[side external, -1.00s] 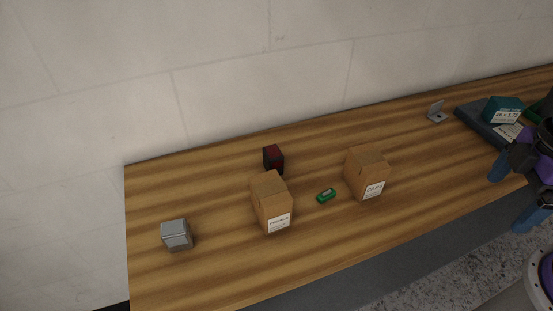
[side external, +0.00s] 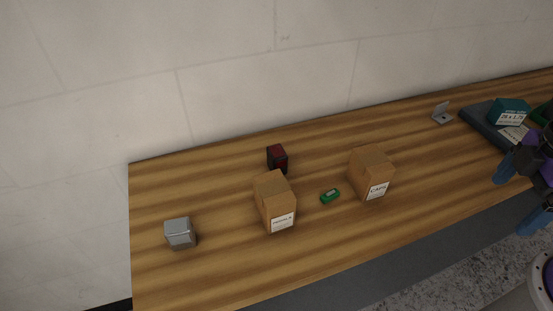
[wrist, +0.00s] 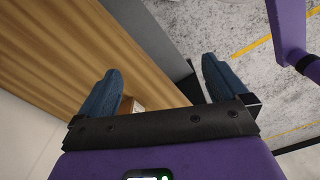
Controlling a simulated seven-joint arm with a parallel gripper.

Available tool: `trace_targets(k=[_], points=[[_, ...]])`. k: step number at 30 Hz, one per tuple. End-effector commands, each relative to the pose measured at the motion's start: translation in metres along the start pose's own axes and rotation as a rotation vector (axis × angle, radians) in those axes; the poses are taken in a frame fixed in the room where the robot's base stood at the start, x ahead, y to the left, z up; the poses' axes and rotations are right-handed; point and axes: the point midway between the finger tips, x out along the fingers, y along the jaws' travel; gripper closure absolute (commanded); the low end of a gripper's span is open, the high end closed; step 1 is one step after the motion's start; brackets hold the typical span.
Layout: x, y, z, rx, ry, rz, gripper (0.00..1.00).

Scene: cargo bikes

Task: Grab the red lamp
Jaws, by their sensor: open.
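The red lamp (side external: 278,158) looks like a small dark block with a red face. It stands on the wooden bench behind a cardboard box, which hides part of its lower side. My gripper (side external: 519,196) is at the far right of the side view, by the bench's front edge, well away from the lamp. In the wrist view my gripper (wrist: 158,90) has its two blue fingers wide apart with nothing between them. The lamp does not show in the wrist view.
Two cardboard boxes (side external: 275,202) (side external: 371,173) stand on the bench (side external: 215,285), with a small green item (side external: 330,196) between them. A silver block (side external: 180,233) is at left. A metal bracket (side external: 442,113) and teal box (side external: 509,111) are at right. A wall runs behind.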

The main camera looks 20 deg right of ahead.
Motion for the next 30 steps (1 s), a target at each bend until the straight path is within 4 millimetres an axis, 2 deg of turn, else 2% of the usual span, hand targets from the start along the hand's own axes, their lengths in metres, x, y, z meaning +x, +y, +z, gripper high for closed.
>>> trace_targets(k=[1,2,10,14,17,24,30], points=[[0.0,0.0,0.0,0.0,0.0,0.0,0.13],[0.0,0.0,0.0,0.0,0.0,0.0,0.17],[0.0,0.0,-0.001,-0.001,0.0,0.0,0.17],[-0.005,0.005,-0.017,-0.014,-0.001,0.0,0.17],[-0.013,0.013,-0.047,-0.041,-0.003,0.001,0.17],[-0.034,0.042,-0.142,-0.133,-0.01,0.002,0.17],[-0.044,0.067,-0.218,-0.211,-0.015,0.002,0.17]])
